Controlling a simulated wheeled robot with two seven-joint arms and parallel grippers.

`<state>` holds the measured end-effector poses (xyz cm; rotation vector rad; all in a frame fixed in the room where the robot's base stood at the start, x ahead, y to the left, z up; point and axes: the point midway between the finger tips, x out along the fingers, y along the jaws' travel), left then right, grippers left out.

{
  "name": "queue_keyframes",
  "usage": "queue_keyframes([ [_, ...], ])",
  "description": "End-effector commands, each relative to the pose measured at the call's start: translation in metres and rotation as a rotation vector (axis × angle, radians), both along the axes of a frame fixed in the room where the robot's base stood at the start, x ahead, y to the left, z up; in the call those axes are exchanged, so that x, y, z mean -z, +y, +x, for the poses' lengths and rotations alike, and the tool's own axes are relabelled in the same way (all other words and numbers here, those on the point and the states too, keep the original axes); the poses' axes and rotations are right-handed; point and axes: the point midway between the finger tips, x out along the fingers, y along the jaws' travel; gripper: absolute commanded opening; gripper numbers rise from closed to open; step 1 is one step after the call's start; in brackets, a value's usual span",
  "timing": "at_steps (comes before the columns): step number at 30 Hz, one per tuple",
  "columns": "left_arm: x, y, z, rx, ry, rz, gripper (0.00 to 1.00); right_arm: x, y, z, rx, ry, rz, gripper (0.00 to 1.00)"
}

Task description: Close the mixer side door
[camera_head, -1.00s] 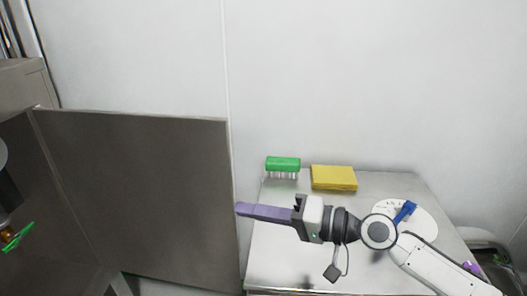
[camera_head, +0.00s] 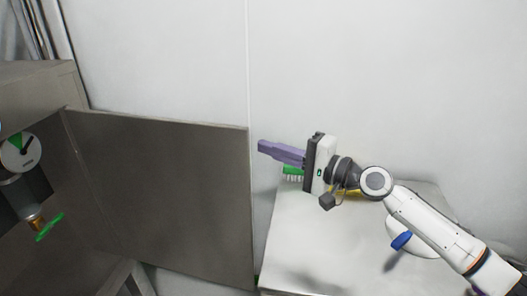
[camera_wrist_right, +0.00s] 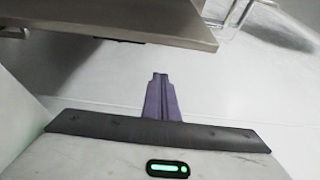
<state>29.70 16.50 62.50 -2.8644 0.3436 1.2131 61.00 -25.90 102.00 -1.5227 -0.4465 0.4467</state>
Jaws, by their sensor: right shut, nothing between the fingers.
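The mixer side door (camera_head: 165,195) is a large dark grey metal panel in the head view. It stands open, swung out to the right from the mixer housing (camera_head: 35,82), with its left edge at the housing opening. My right gripper (camera_head: 262,147) is shut and empty, its purple fingers pointing left. Its tips are just right of the door's upper free corner in the picture; I cannot tell whether they touch. The shut fingers also show in the right wrist view (camera_wrist_right: 160,76). My left gripper is not in view.
A steel table (camera_head: 325,250) stands right of the door, under my right arm. On it are a green brush (camera_head: 292,172), a mostly hidden yellow block and a blue-handled item (camera_head: 401,240) by a white disc. A green-handled valve (camera_head: 50,227) shows inside the housing.

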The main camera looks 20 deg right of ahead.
Motion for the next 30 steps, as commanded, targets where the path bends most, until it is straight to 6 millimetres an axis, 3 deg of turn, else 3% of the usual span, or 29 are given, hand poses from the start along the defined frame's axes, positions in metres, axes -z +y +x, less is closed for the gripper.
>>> queue_keyframes([
  [2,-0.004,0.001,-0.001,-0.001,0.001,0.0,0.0,-0.004,0.007,0.01,-0.001,-0.003,0.002,0.0],
  [6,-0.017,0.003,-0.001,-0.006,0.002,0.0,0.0,-0.003,0.018,-0.009,-0.003,0.002,-0.004,0.0],
  [12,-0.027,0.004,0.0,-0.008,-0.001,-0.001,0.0,-0.001,0.028,-0.022,-0.002,0.002,-0.002,0.0],
  [30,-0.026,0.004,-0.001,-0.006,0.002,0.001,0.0,0.001,0.037,-0.019,-0.007,0.0,0.005,0.0],
])
